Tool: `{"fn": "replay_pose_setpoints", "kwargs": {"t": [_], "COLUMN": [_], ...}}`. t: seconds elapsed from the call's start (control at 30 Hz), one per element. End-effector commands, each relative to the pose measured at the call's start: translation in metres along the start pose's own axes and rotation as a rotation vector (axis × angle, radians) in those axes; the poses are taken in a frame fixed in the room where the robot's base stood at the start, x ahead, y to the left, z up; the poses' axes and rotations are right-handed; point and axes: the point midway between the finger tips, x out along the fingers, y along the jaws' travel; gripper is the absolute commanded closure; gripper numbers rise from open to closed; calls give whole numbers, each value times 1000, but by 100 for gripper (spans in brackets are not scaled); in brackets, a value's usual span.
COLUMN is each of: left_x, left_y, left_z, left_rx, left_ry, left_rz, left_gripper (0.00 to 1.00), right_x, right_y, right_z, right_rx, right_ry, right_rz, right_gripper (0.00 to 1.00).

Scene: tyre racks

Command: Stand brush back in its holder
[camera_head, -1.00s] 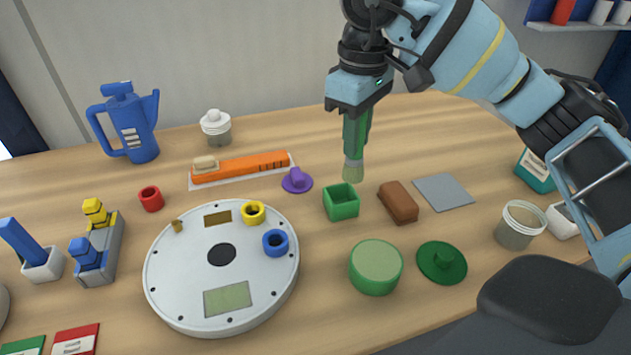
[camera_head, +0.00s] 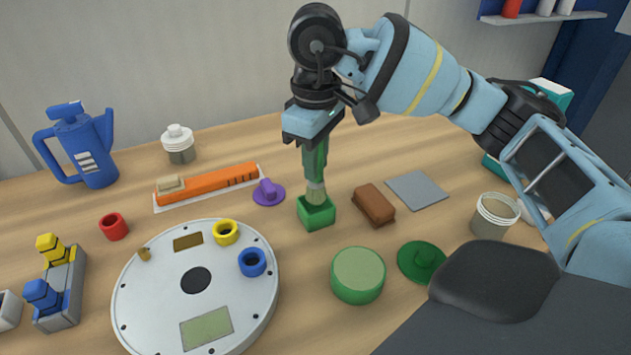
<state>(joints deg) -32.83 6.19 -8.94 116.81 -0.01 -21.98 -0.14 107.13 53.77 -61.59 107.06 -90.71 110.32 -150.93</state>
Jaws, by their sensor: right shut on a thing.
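The brush has a green handle and pale bristles (camera_head: 316,190). My right gripper (camera_head: 314,142) is shut on the upper part of its handle, and the brush hangs upright, bristles down. The green square holder (camera_head: 318,215) stands on the table right below. The bristle tip is at the holder's opening; I cannot tell how far inside it is. My left gripper is not in view.
A brown block (camera_head: 374,204) and purple knob (camera_head: 268,192) flank the holder. In front are a green round container (camera_head: 357,275), a green lid (camera_head: 422,262) and a large white disc (camera_head: 140,308). An orange bar (camera_head: 215,181) lies behind.

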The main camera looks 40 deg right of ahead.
Motion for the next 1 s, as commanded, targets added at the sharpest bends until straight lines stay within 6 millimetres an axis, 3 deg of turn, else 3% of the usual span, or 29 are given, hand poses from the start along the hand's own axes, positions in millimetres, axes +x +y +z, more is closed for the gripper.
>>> {"fn": "replay_pose_setpoints", "kwargs": {"t": [0.33, 0.83, 0.87, 1.0], "left_x": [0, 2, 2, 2], "left_y": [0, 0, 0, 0], "left_z": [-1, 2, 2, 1], "left_rx": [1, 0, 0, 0], "left_ry": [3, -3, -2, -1], "left_rz": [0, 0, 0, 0], "left_gripper": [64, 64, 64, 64], "right_x": [45, 54, 53, 52], "right_y": [0, 0, 0, 0], "right_z": [1, 0, 0, 0], "right_rx": [0, 0, 0, 0], "right_ry": [-2, -1, -1, 0], "right_rz": [0, -1, 0, 0], "right_gripper": [100, 100, 75, 57]}}
